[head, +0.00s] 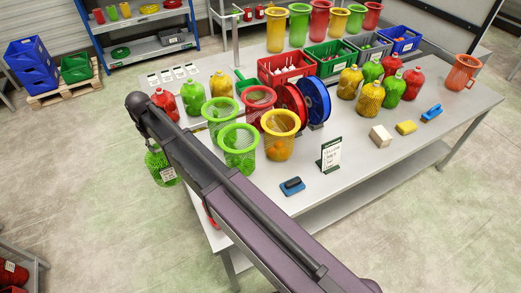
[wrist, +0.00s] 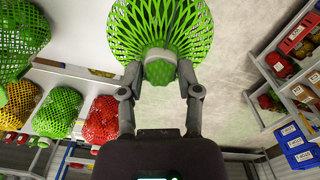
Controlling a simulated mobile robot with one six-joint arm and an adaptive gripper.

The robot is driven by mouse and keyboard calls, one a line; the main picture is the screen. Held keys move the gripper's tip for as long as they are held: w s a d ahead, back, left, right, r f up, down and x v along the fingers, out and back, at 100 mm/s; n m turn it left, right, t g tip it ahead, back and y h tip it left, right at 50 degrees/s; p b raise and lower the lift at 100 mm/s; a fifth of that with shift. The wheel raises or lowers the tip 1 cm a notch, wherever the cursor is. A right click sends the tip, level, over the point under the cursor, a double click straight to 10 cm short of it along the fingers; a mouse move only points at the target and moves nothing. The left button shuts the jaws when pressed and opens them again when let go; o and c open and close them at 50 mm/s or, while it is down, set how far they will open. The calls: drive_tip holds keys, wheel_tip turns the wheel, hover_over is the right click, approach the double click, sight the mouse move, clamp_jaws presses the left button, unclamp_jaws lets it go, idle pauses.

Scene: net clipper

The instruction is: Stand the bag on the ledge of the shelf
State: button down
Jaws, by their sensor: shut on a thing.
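The green net bag (head: 163,172) hangs below the far end of my arm in the head view, left of the table, with a small white label on it. In the wrist view my gripper (wrist: 160,88) is shut on the narrow neck of the green bag (wrist: 158,28), and the net body spreads out beyond the fingers. In the head view my arm hides the gripper. A blue-framed shelf (head: 148,48) stands at the back left, apart from the bag, with goods on its levels. Grey shelving (wrist: 262,75) shows at the right of the wrist view.
The grey table (head: 349,180) holds several filled net bags, mesh baskets, red and blue spools (head: 315,96) and crates. Blue crates (head: 32,65) stand on a pallet at left. A low rack with red bags (head: 12,272) is at lower left. Floor between is clear.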

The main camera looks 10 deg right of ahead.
drive_tip(key=shift+d, duration=0.1)
drive_tip(key=w+d, duration=0.2)
drive_tip(key=d, duration=0.6)
drive_tip(key=w+d, duration=0.2)
drive_tip(key=d, duration=0.5)
drive_tip(key=shift+w+d, duration=0.25)
drive_tip(key=shift+d, duration=0.15)
drive_tip(key=shift+w+d+f+b, duration=0.1)
drive_tip(key=shift+d+f+b, duration=0.25)
drive_tip(key=shift+f+b, duration=0.55)
drive_tip(key=shift+w+d+f+b, duration=0.1)
drive_tip(key=shift+d+f+b, duration=0.2)
drive_tip(key=shift+f+b, duration=0.55)
drive_tip(key=shift+f, duration=0.15)
drive_tip(key=shift+c, duration=1.5)
unclamp_jaws()
drive_tip(key=shift+r, duration=0.2)
